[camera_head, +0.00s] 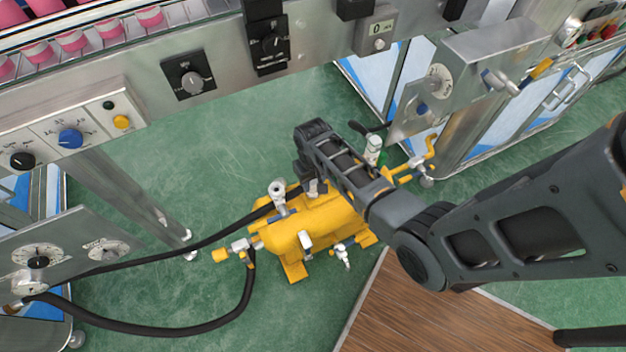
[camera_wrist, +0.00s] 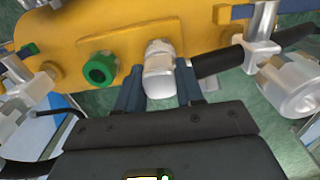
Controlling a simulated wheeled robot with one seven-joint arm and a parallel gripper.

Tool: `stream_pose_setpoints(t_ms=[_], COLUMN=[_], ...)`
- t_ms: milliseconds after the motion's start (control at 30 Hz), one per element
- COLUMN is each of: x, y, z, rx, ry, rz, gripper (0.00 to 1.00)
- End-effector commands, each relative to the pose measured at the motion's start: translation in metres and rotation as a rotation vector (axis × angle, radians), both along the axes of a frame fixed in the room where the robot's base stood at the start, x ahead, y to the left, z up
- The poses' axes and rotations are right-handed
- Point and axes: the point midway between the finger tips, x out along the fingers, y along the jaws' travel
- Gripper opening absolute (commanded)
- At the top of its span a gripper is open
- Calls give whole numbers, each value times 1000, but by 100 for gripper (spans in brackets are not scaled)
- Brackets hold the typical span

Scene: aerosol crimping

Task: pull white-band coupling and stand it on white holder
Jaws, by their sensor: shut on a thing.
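My gripper (camera_wrist: 158,88) is shut on a pale silver-white coupling (camera_wrist: 159,70) in the wrist view, with one dark finger on each side of it. The coupling sits against the face of a yellow tank (camera_wrist: 200,22). I cannot make out a separate white band on it. In the head view the yellow tank (camera_head: 315,222) stands on the floor, and my arm hides most of the gripper and the coupling. A pale upright fitting (camera_head: 278,188) stands on the tank's left top. I cannot tell which pale part is the white holder.
A black hose (camera_head: 170,258) runs from the tank toward the left panel, and it also shows close right of my gripper in the wrist view (camera_wrist: 222,60). A green ring fitting (camera_wrist: 101,68) is left of the coupling. A brown board (camera_head: 400,310) lies in front; green floor is open leftward.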

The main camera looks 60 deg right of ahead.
Motion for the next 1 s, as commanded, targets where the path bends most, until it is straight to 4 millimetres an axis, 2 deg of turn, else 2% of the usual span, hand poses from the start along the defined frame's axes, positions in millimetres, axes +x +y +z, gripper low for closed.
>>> stream_pose_setpoints(t_ms=[667, 700, 1000], x=[0, 0, 0], y=[0, 0, 0], z=[-1, -2, -1], rx=[-1, -1, 0], ry=[-1, -1, 0], rz=[0, 0, 0], gripper=[0, 38, 66])
